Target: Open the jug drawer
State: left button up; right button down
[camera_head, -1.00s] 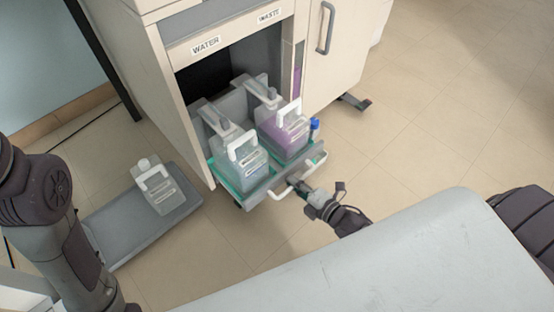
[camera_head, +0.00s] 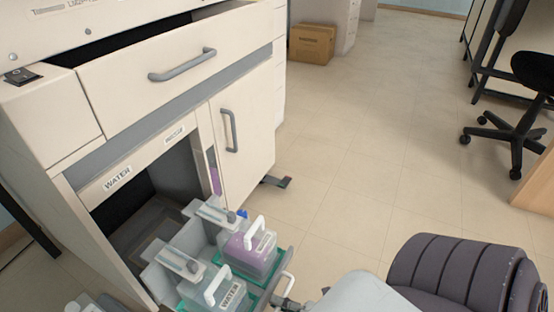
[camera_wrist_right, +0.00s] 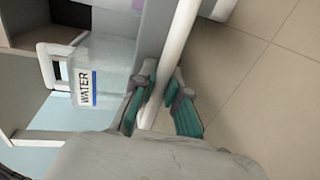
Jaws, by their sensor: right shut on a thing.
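The jug drawer (camera_head: 201,226) stands pulled out of the cabinet's lower bay. It carries a clear jug labelled WATER (camera_head: 229,296) and a jug with purple liquid (camera_head: 246,262), side by side. The drawer's pale bar handle (camera_head: 289,262) is at its front, and the bar also shows in the right wrist view (camera_wrist_right: 177,45). My right gripper (camera_wrist_right: 161,92) is shut on this bar, with a teal-padded finger on each side. In the head view my right gripper (camera_head: 287,303) is at the bottom edge, partly cut off.
Above the bay is a drawer with a grey handle (camera_head: 182,66). A cabinet door (camera_head: 245,120) is shut to the right. A cardboard box (camera_head: 312,44) and office chair (camera_head: 515,125) stand farther off. The floor between is clear.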

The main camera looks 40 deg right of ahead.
jog(key=c, duration=1.2)
grip_release()
jog(key=shift+w, duration=0.1)
jog(key=v, duration=1.2)
